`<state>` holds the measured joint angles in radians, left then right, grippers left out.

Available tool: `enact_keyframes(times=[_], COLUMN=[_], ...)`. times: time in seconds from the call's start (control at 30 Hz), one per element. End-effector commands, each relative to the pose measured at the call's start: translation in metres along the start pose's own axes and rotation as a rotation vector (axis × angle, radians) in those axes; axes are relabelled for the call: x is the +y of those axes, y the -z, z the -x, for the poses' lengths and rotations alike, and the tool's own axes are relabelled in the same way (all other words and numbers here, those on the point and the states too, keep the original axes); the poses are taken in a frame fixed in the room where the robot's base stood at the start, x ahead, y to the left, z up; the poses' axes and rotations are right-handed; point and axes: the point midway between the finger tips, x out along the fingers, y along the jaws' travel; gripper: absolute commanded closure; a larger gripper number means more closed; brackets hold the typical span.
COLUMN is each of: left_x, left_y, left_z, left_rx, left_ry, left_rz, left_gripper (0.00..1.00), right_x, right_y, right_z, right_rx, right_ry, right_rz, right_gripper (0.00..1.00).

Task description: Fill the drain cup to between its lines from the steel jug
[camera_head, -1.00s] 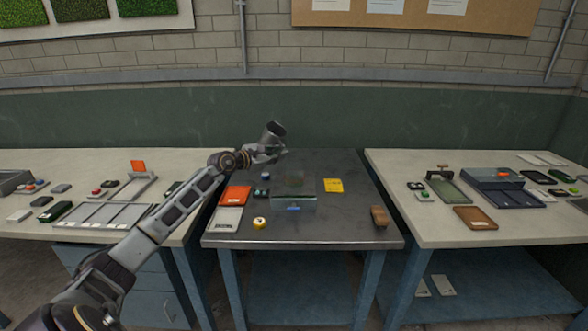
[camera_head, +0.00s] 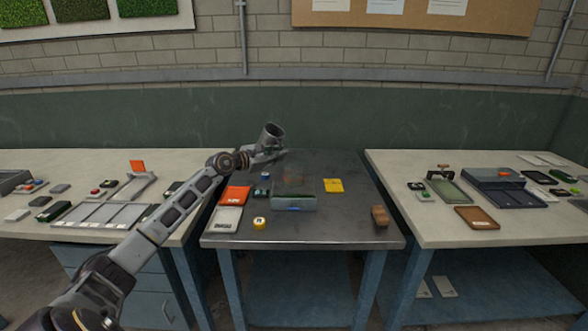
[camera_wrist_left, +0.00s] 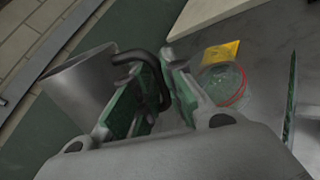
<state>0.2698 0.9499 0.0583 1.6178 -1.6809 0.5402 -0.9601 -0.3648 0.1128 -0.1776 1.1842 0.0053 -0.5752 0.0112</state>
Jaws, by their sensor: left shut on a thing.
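The steel jug (camera_head: 271,137) is held above the far part of the dark middle table, leaning slightly, mouth upward. My left gripper (camera_head: 270,155) is shut on its dark handle (camera_wrist_left: 150,62); the jug body also shows at the left of the left wrist view (camera_wrist_left: 80,85). The clear drain cup (camera_wrist_left: 220,82), with red lines, stands on the table below and beside the jug. In the head view the cup (camera_head: 293,178) is faint, behind a clear greenish box (camera_head: 294,203). I cannot tell its liquid level, and no stream shows. My right gripper is out of view.
On the middle table (camera_head: 335,225) lie an orange card (camera_head: 236,194), a grey panel (camera_head: 226,220), a yellow roll (camera_head: 259,223), a yellow note (camera_head: 333,185) and a brown block (camera_head: 380,216). The front right is mostly clear. Side tables hold trays and small items.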

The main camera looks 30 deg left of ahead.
Motion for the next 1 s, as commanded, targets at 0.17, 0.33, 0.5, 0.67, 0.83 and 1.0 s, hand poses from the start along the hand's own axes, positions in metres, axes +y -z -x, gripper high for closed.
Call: enact_keyframes(times=[0.17, 0.33, 0.5, 0.67, 0.83, 1.0], left_x=[0.001, 0.001, 0.000, 0.002, 0.007, 0.009], left_y=[0.002, 0.003, 0.005, 0.006, 0.005, 0.006], left_z=[0.000, 0.001, 0.001, 0.001, 0.003, 0.004], left_rx=[-0.012, -0.021, -0.031, -0.045, -0.076, -0.097], left_ry=[-0.002, -0.001, 0.000, 0.000, -0.001, 0.001], left_rz=[0.027, 0.058, 0.089, 0.132, 0.227, 0.295], left_gripper=[1.00, 1.00, 1.00, 1.00, 1.00, 1.00], right_x=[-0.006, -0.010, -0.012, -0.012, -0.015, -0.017], right_y=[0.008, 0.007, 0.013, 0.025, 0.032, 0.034], right_z=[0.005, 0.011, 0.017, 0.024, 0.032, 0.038], right_rx=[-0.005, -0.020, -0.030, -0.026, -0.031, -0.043], right_ry=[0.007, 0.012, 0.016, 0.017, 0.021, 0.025], right_rz=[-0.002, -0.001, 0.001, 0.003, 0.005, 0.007], right_gripper=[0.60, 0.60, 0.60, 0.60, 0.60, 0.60])
